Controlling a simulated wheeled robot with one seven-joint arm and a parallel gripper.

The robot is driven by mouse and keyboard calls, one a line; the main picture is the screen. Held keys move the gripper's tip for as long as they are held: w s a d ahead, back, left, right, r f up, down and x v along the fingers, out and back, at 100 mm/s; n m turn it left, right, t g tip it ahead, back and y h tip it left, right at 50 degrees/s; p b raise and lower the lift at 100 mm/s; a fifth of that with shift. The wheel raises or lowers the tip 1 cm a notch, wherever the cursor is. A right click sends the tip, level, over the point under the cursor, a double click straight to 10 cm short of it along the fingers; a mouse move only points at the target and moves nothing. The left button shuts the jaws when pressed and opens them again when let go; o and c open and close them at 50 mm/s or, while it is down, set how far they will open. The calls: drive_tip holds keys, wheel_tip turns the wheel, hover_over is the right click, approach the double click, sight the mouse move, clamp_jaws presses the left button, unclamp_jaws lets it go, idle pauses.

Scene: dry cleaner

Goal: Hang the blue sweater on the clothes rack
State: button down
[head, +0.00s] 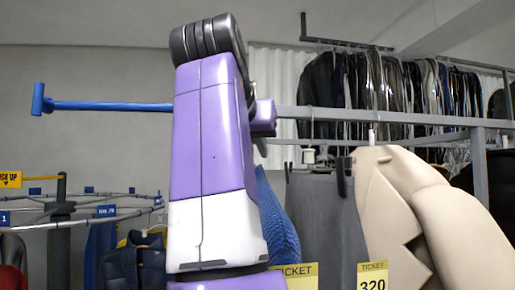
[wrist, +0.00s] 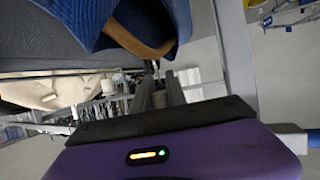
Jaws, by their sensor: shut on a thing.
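The blue sweater (head: 277,215) is partly hidden behind my purple arm in the head view; its knit side shows to the right of the arm. In the wrist view the sweater (wrist: 82,14) is at the top, with a curved brown wooden hanger (wrist: 140,42) in its neck opening. My gripper (wrist: 158,82) is shut, with the hanger just beyond its dark fingers; the exact contact is not clear. The clothes rack has a grey rail (head: 380,116) running right from behind my arm. A blue bar (head: 110,106) extends left at nearly the same height.
Grey trousers (head: 325,225) and a beige jacket (head: 395,200) hang close to the right of the sweater, with yellow tickets below. Bagged dark garments (head: 400,85) hang on a rear rail. A round conveyor (head: 90,222) with garments stands at left.

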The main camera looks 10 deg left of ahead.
drive_tip(key=shift+w+a, duration=0.25)
drive_tip(key=shift+w, duration=0.6)
drive_tip(key=shift+w+a, duration=0.2)
drive_tip(key=shift+w, duration=0.6)
drive_tip(key=shift+f+b, duration=0.85)
drive_tip(key=shift+f, duration=0.9)
drive_tip(key=c, duration=1.3)
unclamp_jaws()
drive_tip(key=shift+o, duration=0.2)
drive_tip(key=shift+f, duration=0.1)
drive_tip(key=b+v, duration=0.2)
drive_tip(key=v, duration=0.5)
drive_tip(key=shift+s+r+b, duration=0.2)
drive_tip(key=shift+s+b, duration=0.15)
